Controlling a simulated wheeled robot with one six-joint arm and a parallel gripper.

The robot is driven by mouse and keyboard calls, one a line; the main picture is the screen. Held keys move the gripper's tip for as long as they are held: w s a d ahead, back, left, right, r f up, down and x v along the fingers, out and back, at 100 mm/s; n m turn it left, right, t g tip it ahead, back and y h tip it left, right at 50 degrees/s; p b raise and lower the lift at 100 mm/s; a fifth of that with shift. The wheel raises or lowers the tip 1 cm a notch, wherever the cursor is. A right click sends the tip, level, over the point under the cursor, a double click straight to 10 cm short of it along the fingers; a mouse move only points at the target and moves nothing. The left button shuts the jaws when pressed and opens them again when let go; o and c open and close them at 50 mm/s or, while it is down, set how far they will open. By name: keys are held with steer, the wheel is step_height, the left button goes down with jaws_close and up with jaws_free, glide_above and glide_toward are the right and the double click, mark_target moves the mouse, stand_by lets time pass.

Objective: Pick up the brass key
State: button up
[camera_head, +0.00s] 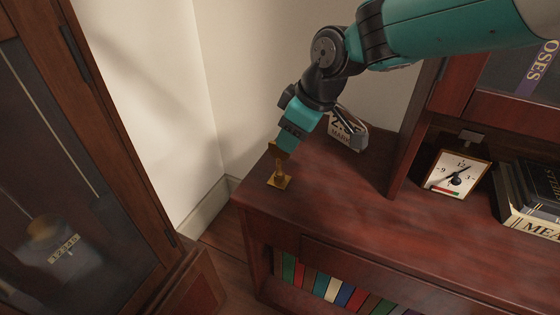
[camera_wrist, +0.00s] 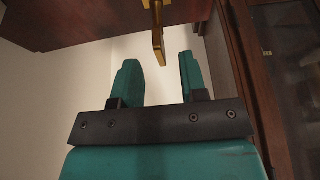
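The brass key (camera_head: 280,167) stands upright on a small square brass base at the left front corner of the dark red wooden desk. My gripper (camera_head: 279,150) is just above it, pointing down. In the wrist view my gripper (camera_wrist: 158,62) is open, its two teal fingers apart. The brass key (camera_wrist: 157,36) shows there in the gap, its free end about level with the fingertips, and neither finger visibly touches it. In the head view the gripper hides part of the key's top.
A calendar block (camera_head: 345,133) stands on the desk behind my wrist. A clock (camera_head: 456,172) and books (camera_head: 530,200) are farther right. A shelf upright (camera_head: 413,140) rises between. A glass-fronted cabinet (camera_head: 75,170) stands left. The desk's front middle is clear.

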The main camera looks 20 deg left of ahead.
mark_target(279, 158)
steer(key=b+x, duration=0.1)
steer(key=x, duration=0.5)
steer(key=shift+a+f, duration=0.3)
jaws_close()
